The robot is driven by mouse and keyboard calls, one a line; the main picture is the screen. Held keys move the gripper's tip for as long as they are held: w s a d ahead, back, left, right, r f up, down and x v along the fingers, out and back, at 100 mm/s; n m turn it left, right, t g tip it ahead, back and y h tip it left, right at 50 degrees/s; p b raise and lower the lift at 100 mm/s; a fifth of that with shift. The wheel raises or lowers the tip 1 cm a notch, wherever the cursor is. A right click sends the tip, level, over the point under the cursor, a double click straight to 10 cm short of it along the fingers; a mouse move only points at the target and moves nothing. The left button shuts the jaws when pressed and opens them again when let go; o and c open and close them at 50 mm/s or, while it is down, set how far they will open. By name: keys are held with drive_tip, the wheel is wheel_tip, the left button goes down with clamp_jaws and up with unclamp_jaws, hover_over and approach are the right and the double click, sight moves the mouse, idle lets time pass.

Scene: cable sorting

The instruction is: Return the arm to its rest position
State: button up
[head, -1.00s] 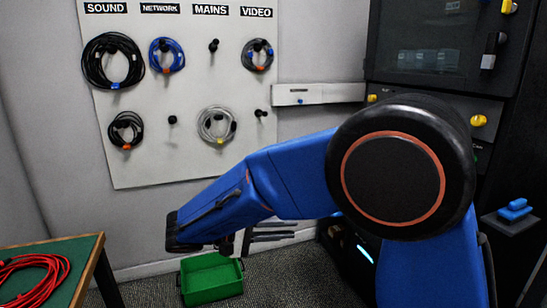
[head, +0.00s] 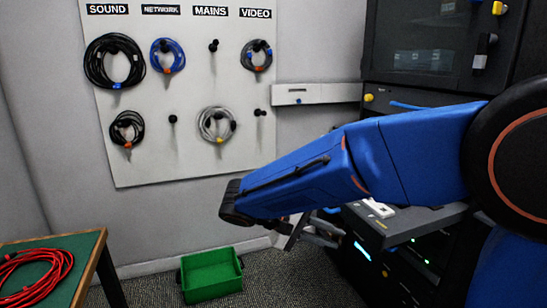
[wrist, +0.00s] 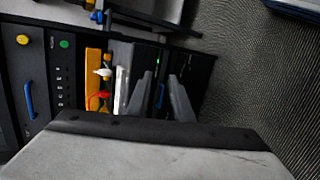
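My arm (head: 300,185) is blue and reaches in from the right edge of the head view, its black-capped end pointing left. My gripper (head: 312,233) hangs below the forearm in front of the dark equipment rack and is partly hidden. In the wrist view my gripper (wrist: 160,98) shows two grey fingers standing apart with nothing held between them. It is open and empty, with the rack's front panel behind it.
A pegboard (head: 150,170) holds several coiled cables. A green bin (head: 212,277) is on the floor below my arm. A red cable (head: 45,268) lies on the green-topped table (head: 85,250) at lower left. The rack (head: 420,95) stands close on the right.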

drive_tip(key=s+d+f+m+g+y, duration=0.15)
drive_tip(key=s+d+y, duration=0.35)
drive_tip(key=s+d, duration=0.5)
drive_tip(key=s+d+f+m+t+y, duration=0.2)
drive_tip(key=s+d+f+t+y, duration=0.1)
drive_tip(key=s+y, duration=0.4)
drive_tip(key=shift+s+d+f+t, duration=0.15)
drive_tip(key=shift+s+d+t, duration=0.5)
drive_tip(key=shift+s, duration=0.95)
drive_tip(key=shift+d, duration=0.1)
idle(4.6)
